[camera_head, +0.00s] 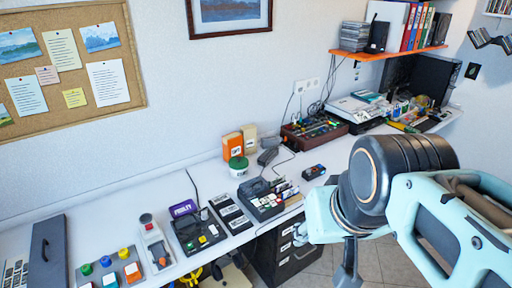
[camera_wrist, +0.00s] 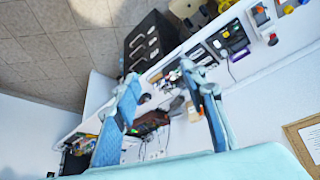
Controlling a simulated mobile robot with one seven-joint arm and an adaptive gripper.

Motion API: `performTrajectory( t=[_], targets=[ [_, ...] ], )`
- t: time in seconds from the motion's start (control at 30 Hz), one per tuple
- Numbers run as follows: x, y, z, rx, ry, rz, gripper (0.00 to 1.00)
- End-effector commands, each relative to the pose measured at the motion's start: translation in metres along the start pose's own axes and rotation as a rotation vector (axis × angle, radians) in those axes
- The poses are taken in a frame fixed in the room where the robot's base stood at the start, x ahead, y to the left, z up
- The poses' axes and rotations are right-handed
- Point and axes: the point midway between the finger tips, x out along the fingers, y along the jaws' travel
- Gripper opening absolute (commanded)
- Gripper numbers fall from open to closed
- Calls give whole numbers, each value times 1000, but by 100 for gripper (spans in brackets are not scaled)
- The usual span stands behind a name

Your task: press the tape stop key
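No key in view can be read as the tape stop key. The yellow-buttoned unit also shows at the upper right of the wrist view (camera_wrist: 230,40). My gripper (camera_wrist: 163,80) is open and empty, its two blue fingers wide apart. It is in the air off the desk's front edge, touching none of these units. My arm fills the right of the head view.
A black drawer cabinet (camera_head: 280,262) stands below the desk's front edge. A panel of coloured buttons (camera_head: 110,270) and a grey device with a red knob (camera_head: 152,240) are at the left. A brown box with coloured controls (camera_head: 314,131) stands farther back. Tiled floor is in front.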

Motion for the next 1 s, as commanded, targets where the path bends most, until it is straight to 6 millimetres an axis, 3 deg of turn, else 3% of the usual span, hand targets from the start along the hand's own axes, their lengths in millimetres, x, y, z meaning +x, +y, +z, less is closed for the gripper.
performTrajectory(
  t=[0.03,0.33,1.0],
  targets=[
    [0,0,0,0,0,0,32],
    [0,0,0,0,0,0,0],
    [0,0,0,0,0,0,0]
  ],
)
